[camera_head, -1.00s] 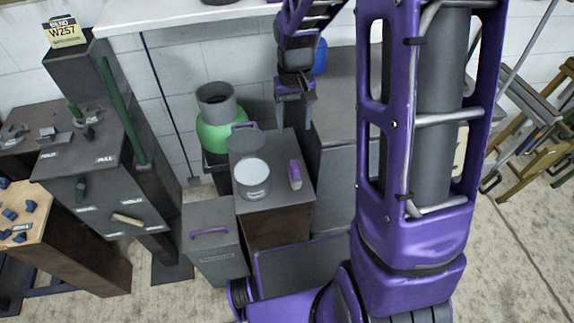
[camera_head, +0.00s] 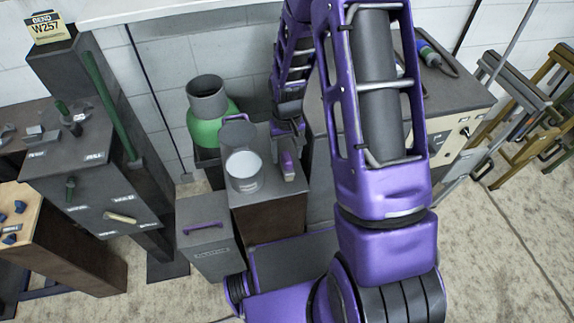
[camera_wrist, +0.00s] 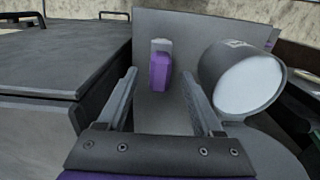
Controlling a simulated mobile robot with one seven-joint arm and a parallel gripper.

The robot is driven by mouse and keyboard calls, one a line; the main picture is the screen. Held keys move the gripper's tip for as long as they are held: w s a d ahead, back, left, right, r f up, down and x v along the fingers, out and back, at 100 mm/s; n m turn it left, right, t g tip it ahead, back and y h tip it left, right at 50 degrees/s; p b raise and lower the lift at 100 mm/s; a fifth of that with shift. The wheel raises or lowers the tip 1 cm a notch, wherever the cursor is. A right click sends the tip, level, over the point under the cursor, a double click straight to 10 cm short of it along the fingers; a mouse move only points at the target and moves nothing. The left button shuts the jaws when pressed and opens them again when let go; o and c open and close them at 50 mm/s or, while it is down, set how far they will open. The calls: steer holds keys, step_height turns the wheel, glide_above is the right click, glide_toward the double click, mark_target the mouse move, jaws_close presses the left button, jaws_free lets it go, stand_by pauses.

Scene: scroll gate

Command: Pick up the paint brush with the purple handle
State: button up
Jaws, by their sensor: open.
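The paint brush with the purple handle (camera_head: 287,166) lies on top of a dark grey cabinet (camera_head: 268,199), near its right edge. In the wrist view, the brush (camera_wrist: 160,71) shows its purple handle nearer to me and a pale grey end beyond. My gripper (camera_head: 288,137) is just behind and above the brush in the head view. In the wrist view, the two fingers of my gripper (camera_wrist: 160,86) are apart and empty, with the brush ahead between them. I cannot tell the exact height of the fingertips above the cabinet top.
A dark grey surface (camera_wrist: 60,60) fills the left of that view. A lidded bin (camera_head: 208,240) stands left of the cabinet.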

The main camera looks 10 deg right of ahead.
step_height(320, 180, down, 2)
steer(key=shift+f, duration=0.1)
jaws_close()
stand_by(0.4)
